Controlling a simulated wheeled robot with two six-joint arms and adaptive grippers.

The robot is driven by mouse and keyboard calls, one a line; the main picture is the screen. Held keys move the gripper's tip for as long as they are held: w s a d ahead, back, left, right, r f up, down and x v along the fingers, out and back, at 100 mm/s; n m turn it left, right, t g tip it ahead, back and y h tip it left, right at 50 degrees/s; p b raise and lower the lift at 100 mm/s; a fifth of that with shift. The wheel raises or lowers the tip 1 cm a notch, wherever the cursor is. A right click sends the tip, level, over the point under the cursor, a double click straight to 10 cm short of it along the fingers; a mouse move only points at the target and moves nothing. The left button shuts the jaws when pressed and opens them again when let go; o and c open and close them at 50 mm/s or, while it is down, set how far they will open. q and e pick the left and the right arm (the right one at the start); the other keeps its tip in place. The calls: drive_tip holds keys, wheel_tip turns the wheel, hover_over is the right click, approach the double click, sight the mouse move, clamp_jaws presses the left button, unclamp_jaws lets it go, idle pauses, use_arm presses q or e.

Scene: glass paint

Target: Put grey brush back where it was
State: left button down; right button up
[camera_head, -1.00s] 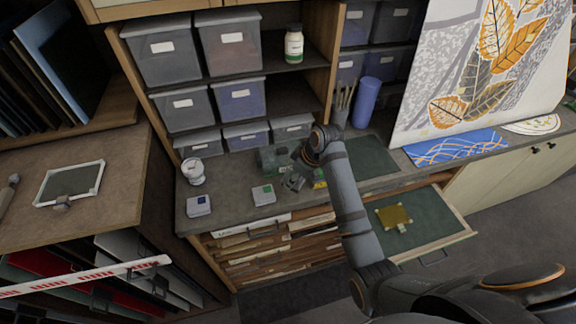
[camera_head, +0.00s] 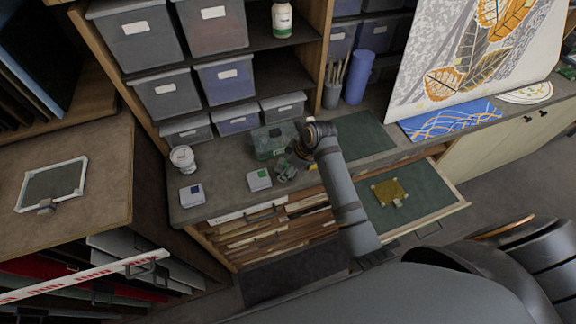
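A grey cup (camera_head: 331,97) stands at the back of the counter with several upright brushes (camera_head: 338,74) in it. I cannot tell which of these, if any, is the grey brush. My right arm reaches in from the lower right. Its gripper (camera_head: 287,169) is low over the counter, in front of a green translucent box (camera_head: 268,141) and just right of a small green-labelled box (camera_head: 259,180). The gripper is small and dark here. I cannot tell whether its fingers are open or hold anything. My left gripper is out of view.
A blue cylinder (camera_head: 357,78) stands right of the cup. A white jar (camera_head: 183,158) and a blue-labelled box (camera_head: 192,195) are at the counter's left. A green mat (camera_head: 362,138) lies behind my arm. An open drawer (camera_head: 425,208) holds a yellow piece (camera_head: 388,191).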

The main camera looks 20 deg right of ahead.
drive_tip(key=shift+w, duration=0.25)
drive_tip(key=b+v, duration=0.2)
drive_tip(key=v, duration=0.3)
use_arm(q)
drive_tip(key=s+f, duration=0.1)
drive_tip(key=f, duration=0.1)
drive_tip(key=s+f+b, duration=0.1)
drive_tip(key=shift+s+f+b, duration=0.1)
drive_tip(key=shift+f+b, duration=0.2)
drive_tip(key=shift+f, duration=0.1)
use_arm(e)
drive_tip(key=v, duration=0.7)
drive_tip(key=shift+a, duration=0.1)
